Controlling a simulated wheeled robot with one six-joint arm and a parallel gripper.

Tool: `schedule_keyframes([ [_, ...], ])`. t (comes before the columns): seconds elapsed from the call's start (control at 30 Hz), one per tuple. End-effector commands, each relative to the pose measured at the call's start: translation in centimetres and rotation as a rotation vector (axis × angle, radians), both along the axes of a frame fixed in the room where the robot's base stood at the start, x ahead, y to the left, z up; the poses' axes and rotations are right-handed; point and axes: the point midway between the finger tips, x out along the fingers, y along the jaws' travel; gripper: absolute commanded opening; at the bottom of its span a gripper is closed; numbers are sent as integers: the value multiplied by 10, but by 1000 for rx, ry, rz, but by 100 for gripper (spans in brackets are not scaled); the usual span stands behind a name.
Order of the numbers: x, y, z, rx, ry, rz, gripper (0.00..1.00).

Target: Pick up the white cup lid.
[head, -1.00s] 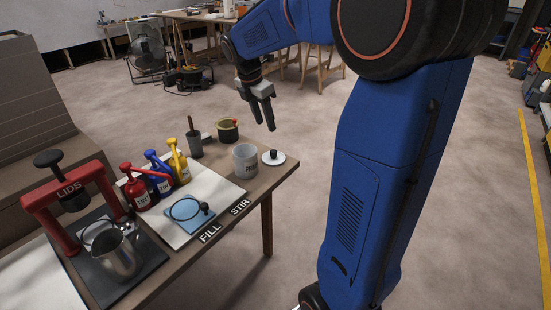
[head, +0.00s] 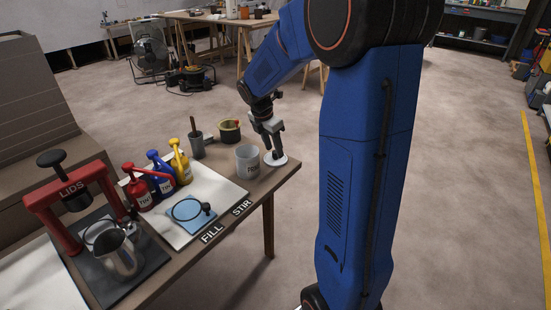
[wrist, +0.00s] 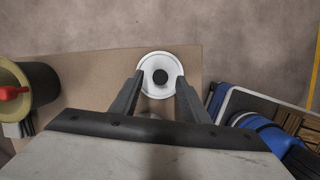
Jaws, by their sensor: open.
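The white cup lid (head: 282,160) lies flat near the right corner of the table, to the right of the clear cup. My gripper (head: 275,154) is over the lid, pointing down. I cannot tell whether the fingertips touch the lid.
A clear cup (head: 247,162) stands close to the left of my gripper. A tape roll (head: 229,131) and a grey holder (head: 197,148) stand behind it. Pump bottles (head: 162,178) and a red lid press (head: 60,243) are further left. The table's right edge is close to the lid.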

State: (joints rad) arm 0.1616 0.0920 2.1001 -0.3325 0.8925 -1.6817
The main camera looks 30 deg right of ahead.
Motion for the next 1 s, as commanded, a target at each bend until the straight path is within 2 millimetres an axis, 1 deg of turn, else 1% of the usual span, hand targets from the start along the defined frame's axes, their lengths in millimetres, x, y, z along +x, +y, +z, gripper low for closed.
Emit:
schedule_keyframes([
  [0.03,0,-2,-7,0,2,-1,42],
  [0.17,0,-5,-16,-1,1,1,42],
  [0.43,0,-5,-18,-1,-1,0,42],
  [0.47,0,-5,-18,-1,-1,0,37],
  [0.5,0,-5,-18,-1,-1,0,27],
  [0.57,0,-5,-18,-1,-1,0,13],
  [0.6,0,-5,-18,-1,-1,0,3],
  [0.63,0,-5,-18,-1,-1,0,0],
  [1.0,1,-5,-16,-1,-1,0,0],
])
